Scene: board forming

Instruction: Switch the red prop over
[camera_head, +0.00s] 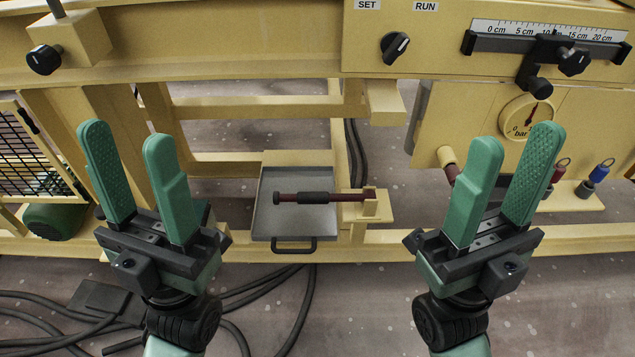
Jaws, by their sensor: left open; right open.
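The prop (348,196) is a dark red bar with a black grip sleeve and a black end at its left. It lies level across the grey tray (297,226), with its right end at a yellow bracket (371,207) on the frame. My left gripper (128,136) is open and empty, left of the prop and apart from it. My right gripper (517,138) is open and empty, right of the prop, in front of the gauge panel. Whether the prop touches the tray is hard to tell.
A SET/RUN knob (395,47) and a ruler slide (550,47) sit on the upper beam. A pressure gauge (527,118), a red pin (560,169) and a blue pin (602,170) are at right. Black cables (262,290) lie on the floor below.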

